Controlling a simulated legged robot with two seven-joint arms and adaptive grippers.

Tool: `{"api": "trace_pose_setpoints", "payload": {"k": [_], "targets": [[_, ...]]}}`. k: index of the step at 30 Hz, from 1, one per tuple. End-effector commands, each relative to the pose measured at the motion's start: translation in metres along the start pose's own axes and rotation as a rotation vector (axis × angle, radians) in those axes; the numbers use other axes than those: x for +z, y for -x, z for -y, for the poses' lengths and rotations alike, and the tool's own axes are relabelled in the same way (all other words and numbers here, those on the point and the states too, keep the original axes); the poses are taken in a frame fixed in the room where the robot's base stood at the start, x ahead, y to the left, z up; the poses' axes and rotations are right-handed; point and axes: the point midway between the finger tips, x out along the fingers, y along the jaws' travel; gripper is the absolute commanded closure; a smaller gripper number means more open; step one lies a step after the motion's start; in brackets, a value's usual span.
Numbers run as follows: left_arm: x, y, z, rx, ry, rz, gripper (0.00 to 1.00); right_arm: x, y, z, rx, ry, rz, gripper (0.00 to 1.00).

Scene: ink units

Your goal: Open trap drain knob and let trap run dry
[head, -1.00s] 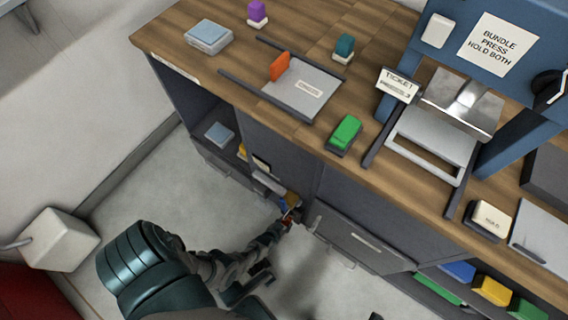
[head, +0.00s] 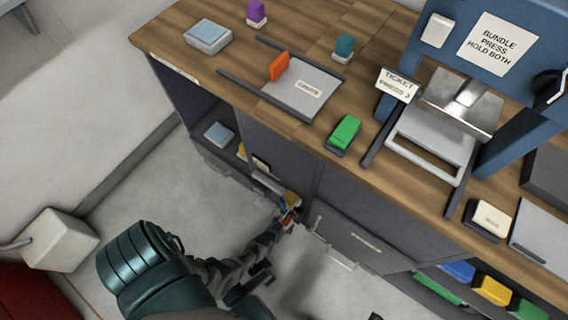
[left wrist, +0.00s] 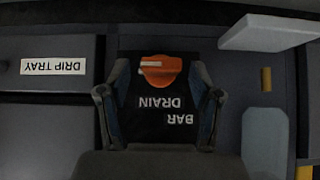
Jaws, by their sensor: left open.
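The orange drain knob (left wrist: 160,70), with a pale pointer line, sits on a dark panel lettered BAR DRAIN (left wrist: 165,112), upside down in the left wrist view. The pointer line lies crosswise there. My left gripper (left wrist: 160,95) is open and empty, its fingers standing apart on either side of the knob and label. I cannot tell whether a finger touches the knob. In the head view my left gripper (head: 288,217) is low at the cabinet front, and the arm and fingers mostly hide the knob. My right gripper is not in view.
A panel marked DRIP TRAY (left wrist: 54,68) is left of the knob. A white ledge (left wrist: 270,32) juts out at upper right. The wooden worktop (head: 215,75) overhangs the cabinet, with a blue press (head: 450,60) on it. The floor (head: 150,195) before the cabinet is partly clear.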

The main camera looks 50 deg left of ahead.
Motion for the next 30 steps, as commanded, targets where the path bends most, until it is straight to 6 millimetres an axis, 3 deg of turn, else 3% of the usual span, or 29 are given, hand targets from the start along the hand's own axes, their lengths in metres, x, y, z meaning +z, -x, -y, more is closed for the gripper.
{"api": "trace_pose_setpoints", "payload": {"k": [16,30], "targets": [[-0.050,0.053,0.002,-0.001,0.000,0.003,0.35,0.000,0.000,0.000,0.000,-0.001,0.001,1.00],[-0.059,0.062,0.002,-0.001,0.000,0.005,0.35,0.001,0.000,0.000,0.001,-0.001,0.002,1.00]]}}
